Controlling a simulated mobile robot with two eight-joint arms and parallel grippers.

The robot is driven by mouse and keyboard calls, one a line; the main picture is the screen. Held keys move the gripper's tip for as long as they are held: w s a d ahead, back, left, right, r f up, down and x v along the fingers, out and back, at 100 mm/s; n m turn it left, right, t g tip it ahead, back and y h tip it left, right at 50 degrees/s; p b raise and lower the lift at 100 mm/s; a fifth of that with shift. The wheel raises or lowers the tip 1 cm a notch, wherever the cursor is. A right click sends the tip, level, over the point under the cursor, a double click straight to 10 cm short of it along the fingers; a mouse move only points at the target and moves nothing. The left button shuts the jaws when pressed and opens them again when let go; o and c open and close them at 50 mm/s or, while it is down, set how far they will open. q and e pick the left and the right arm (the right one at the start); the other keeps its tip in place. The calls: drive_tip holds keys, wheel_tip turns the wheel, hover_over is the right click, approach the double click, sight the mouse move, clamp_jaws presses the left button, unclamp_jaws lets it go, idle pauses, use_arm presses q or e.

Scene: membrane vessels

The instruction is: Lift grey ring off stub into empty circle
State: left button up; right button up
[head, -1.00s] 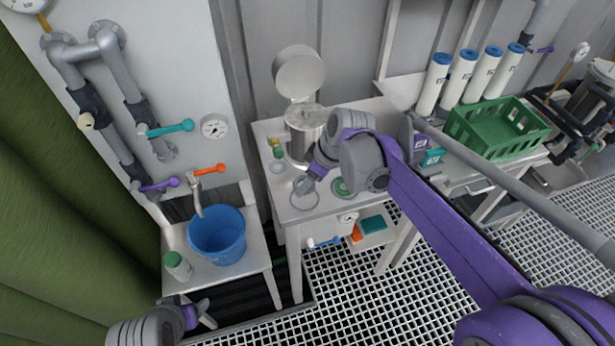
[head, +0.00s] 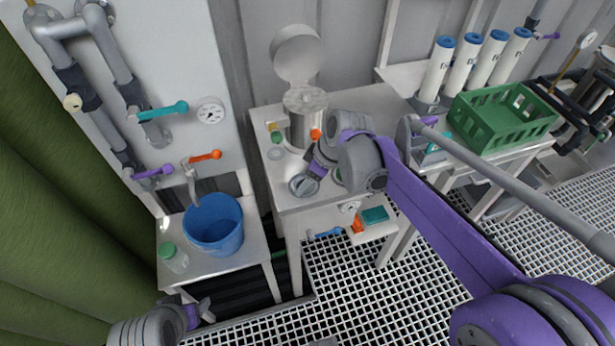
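My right gripper (head: 309,179) points down over the front left of the white bench. A grey ring (head: 302,187) lies right under its fingertips, and the fingers cover part of it. I cannot tell whether the fingers are closed on the ring, nor see a stub inside it. A pale circle (head: 277,153) is on the bench top to the left of the steel pot, with nothing in it. My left gripper (head: 203,309) is low at the left, apart from the bench, fingers spread and empty.
A steel pot (head: 303,127) with a raised round lid (head: 298,55) stands behind my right gripper. A blue bucket (head: 214,228) is on the lower left table. A green crate (head: 505,120) and several white cartridges (head: 438,68) are at the right.

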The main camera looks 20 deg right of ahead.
drive_tip(key=shift+f, duration=0.2)
idle(0.6)
drive_tip(key=o, duration=1.4)
drive_tip(key=p+v, duration=0.1)
drive_tip(key=v, duration=0.9)
drive_tip(key=shift+r, duration=0.4)
drive_tip(key=s+f+m+h+p, duration=0.1)
drive_tip(key=s+f+m+p, duration=0.1)
drive_tip(key=s, duration=0.3)
drive_tip(key=s+f+m+t+h+p, duration=0.1)
drive_tip(key=s+f+m+p, duration=0.1)
drive_tip(key=s+m, duration=0.2)
drive_tip(key=s+d+f+m+t+h+p, duration=0.1)
drive_tip(key=s+f+m, duration=0.1)
drive_tip(key=s, duration=0.6)
drive_tip(key=shift+f+m+p, duration=0.2)
drive_tip(key=shift+m+p, duration=0.2)
drive_tip(key=shift+m, duration=0.3)
